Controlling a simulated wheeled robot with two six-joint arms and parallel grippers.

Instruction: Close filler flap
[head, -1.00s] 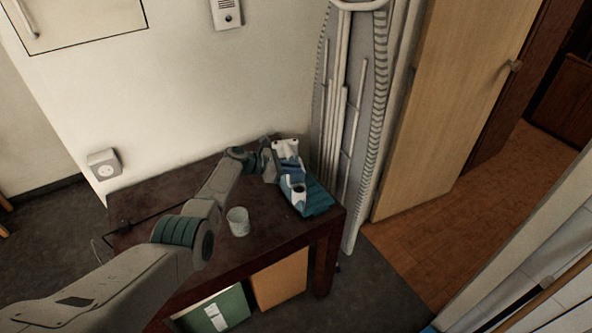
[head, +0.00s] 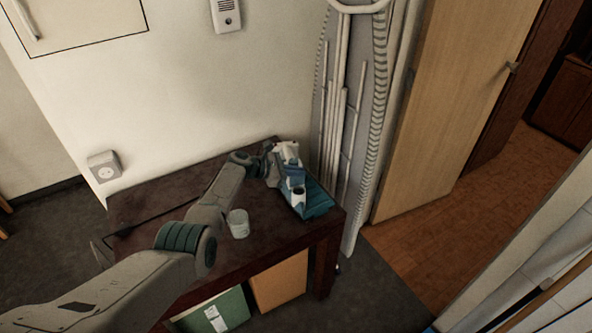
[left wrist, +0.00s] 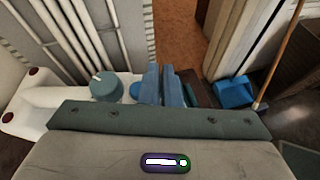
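A white and blue steam iron (head: 293,178) sits on a teal base (head: 318,203) at the right end of the dark table. My left gripper (head: 274,172) is at the iron's left side, close to its upper body. In the left wrist view the white body of the iron (left wrist: 28,104) and its round teal dial (left wrist: 107,86) show at left. The fingers of my left gripper (left wrist: 161,84) appear side by side, with nothing visible between them. I cannot make out the filler flap or whether it is open. My right gripper is not in view.
A pale cup (head: 238,223) stands on the dark table (head: 180,190), beside my left arm. A folded ironing board (head: 345,120) leans on the wall behind the iron. A wooden door (head: 445,110) stands at right. Boxes lie under the table.

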